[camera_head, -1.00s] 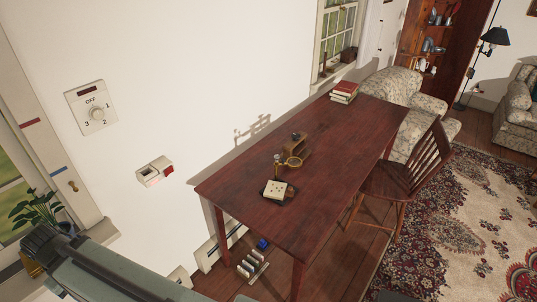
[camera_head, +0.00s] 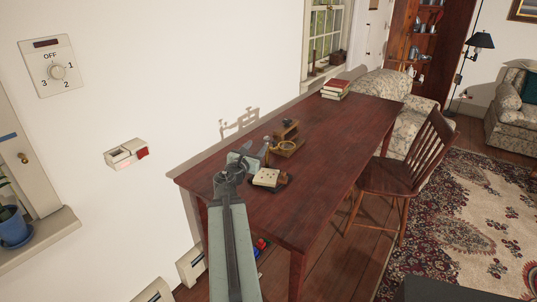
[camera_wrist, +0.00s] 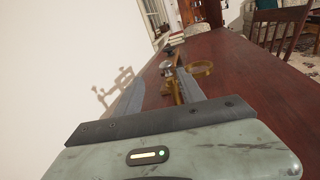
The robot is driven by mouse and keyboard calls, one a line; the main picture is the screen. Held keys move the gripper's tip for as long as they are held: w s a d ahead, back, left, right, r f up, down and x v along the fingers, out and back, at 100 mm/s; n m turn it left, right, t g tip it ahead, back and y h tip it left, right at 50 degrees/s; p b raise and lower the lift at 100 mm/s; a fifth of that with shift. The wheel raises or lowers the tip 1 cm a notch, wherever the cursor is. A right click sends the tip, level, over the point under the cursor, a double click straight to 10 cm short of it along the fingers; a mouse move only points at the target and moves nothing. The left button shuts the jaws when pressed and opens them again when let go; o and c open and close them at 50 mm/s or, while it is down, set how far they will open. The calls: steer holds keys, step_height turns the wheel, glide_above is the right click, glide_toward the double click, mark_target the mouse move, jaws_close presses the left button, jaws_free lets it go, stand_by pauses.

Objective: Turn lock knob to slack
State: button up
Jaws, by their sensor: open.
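A small brass-and-wood device with a brass ring (camera_head: 286,146) stands on the red-brown table (camera_head: 330,150). In the wrist view its brass ring (camera_wrist: 201,68) and a small round silvery knob (camera_wrist: 166,65) show ahead, beyond my fingers. I cannot tell for sure whether this knob is the lock knob, and no slack mark is readable. My gripper (camera_head: 246,156) is over the table's near left part, close to the device. It is open, with its fingers (camera_wrist: 160,88) apart and nothing clearly held. The gripper hides part of the device's near side in the head view.
Red books (camera_head: 336,88) sit at the table's far end. A red-and-white wall box (camera_head: 126,153) is below. A chair (camera_head: 405,170) stands right.

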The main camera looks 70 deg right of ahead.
mark_target(267, 139)
steer(key=shift+n, duration=0.6)
steer(key=shift+s+d, duration=0.25)
steer(key=shift+d, duration=1.2)
steer(key=shift+s+d, duration=0.25)
steer(key=shift+d, duration=1.15)
steer(key=shift+s+d, duration=0.25)
steer(key=shift+d, duration=1.2)
